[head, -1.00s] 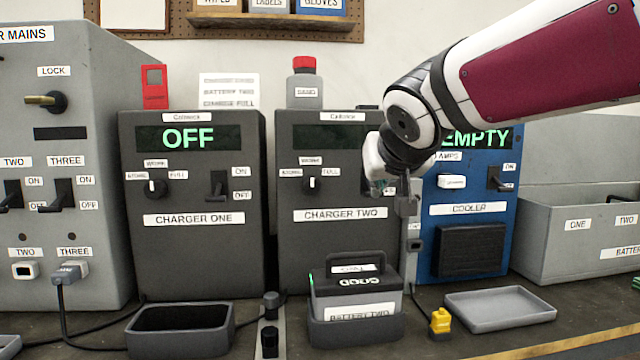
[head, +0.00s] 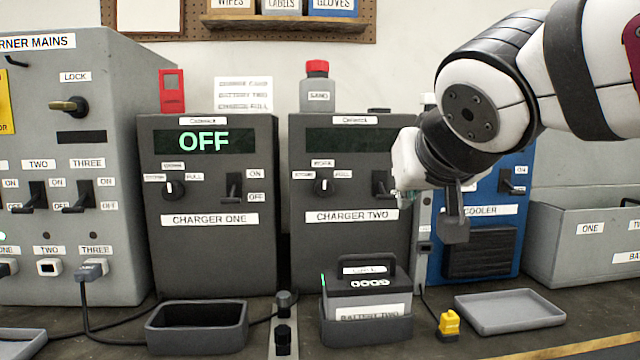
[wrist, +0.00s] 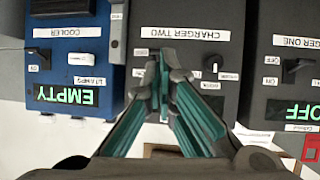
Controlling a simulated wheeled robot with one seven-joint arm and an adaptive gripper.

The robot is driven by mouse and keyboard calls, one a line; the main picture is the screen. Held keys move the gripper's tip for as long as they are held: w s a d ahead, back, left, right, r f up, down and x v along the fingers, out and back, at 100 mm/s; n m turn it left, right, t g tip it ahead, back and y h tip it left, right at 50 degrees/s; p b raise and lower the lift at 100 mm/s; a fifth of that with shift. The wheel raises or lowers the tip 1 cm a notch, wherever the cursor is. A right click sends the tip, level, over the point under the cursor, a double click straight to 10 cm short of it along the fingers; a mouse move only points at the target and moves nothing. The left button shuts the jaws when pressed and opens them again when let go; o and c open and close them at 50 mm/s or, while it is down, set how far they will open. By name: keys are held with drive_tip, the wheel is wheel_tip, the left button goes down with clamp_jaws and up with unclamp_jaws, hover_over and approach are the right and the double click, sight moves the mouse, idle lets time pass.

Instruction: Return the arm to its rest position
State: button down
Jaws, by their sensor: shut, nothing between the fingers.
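My gripper (head: 455,225) hangs in front of the right side of charger two (head: 345,260) and the left part of the blue cooler (head: 520,260). In the wrist view, my gripper's teal-padded fingers (wrist: 165,65) meet at their tips with nothing between them. Charger two also shows upside down in the wrist view (wrist: 190,15), behind the fingers. My arm comes in from the upper right and hides the cooler's display in the head view; the wrist view shows that it reads EMPTY.
A battery (head: 365,285) labelled BATTERY TWO sits in a dark tray below my gripper. Charger one (head: 210,260) reads OFF. A yellow plug (head: 449,322) and a grey tray (head: 510,325) are on the bench. A grey battery bin (head: 570,260) stands at right.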

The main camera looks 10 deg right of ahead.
drive_tip(key=s+d+f+g, duration=0.4)
drive_tip(key=s+f+g, duration=0.2)
drive_tip(key=s+f, duration=0.6)
drive_tip(key=s+a+f+g+y, duration=0.1)
drive_tip(key=s+f+g, duration=0.3)
drive_tip(key=s, duration=0.5)
drive_tip(key=s+a+f+g+y, duration=0.1)
drive_tip(key=s+f+g, duration=0.1)
drive_tip(key=s+f, duration=0.6)
wheel_tip(320, 180, up, 30)
drive_tip(key=t+p, duration=0.3)
drive_tip(key=p, duration=2.4)
drive_tip(key=shift+s+d+n+t, duration=0.15)
drive_tip(key=shift+d+n+t, duration=0.1)
drive_tip(key=shift+n+t, duration=0.15)
